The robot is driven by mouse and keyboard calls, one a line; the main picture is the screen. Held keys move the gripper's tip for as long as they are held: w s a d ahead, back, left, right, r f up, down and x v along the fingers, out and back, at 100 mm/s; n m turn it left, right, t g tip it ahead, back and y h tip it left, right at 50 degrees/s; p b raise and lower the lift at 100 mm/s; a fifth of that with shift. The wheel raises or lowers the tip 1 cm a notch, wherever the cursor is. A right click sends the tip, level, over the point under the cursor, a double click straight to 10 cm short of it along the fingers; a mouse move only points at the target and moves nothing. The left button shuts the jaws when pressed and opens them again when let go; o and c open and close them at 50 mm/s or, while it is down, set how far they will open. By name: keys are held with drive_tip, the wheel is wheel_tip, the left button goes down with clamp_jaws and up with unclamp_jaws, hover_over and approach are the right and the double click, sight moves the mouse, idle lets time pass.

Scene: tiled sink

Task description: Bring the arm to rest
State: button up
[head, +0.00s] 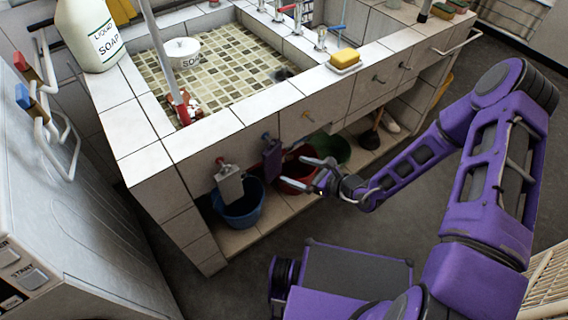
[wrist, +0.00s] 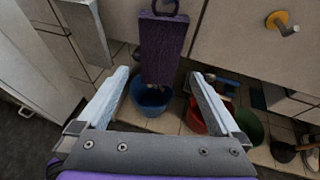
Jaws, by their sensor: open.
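My gripper (head: 322,174) is at the end of my purple arm, in front of the lower shelf of the tiled sink unit (head: 139,163). In the wrist view its two pale fingers (wrist: 160,88) are spread apart with nothing held between them. A dark purple hanging block (wrist: 163,45) shows beyond the fingers, hung by a ring on the unit's front. It also hangs there in the head view (head: 272,157). My arm is bent and reaches out from the right side of the head view.
A blue bucket (head: 240,207), a red bucket (head: 297,172) and a green bucket (head: 334,150) stand on the low shelf. A pale hanging block (head: 230,185) is left of the purple one. A white machine (head: 80,230) stands at left.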

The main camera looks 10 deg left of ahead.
drive_tip(key=v, duration=0.9)
drive_tip(key=shift+d+p, duration=0.2)
drive_tip(key=shift+p, duration=0.15)
